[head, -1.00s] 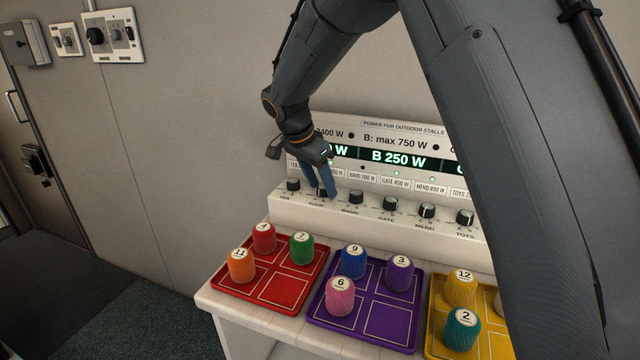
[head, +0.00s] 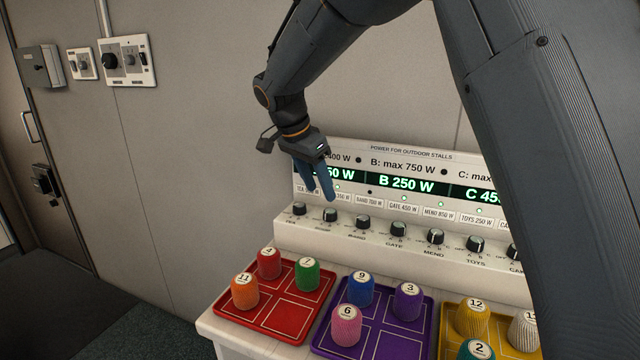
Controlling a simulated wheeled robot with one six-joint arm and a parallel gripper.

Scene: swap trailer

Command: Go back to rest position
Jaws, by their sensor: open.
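The soup knob (head: 329,214) is a small black knob with a pale mark, second from the left in the row on the white power panel (head: 300,236). Its label below is too small to read clearly, and I cannot tell which position its mark points to. My gripper (head: 321,195) is open and empty, its two blue fingers pointing down just above and behind the soup knob in the head view. The fingers look apart from the knob. They partly cover the panel's A readout (head: 342,175), of which "50 W" shows.
Other knobs sit close by: tea (head: 298,208) to the left, band (head: 362,221) to the right, then gate, mend and toys. The B readout (head: 406,184) shows 250 W. Red (head: 285,318), purple and yellow trays with numbered pegs stand in front.

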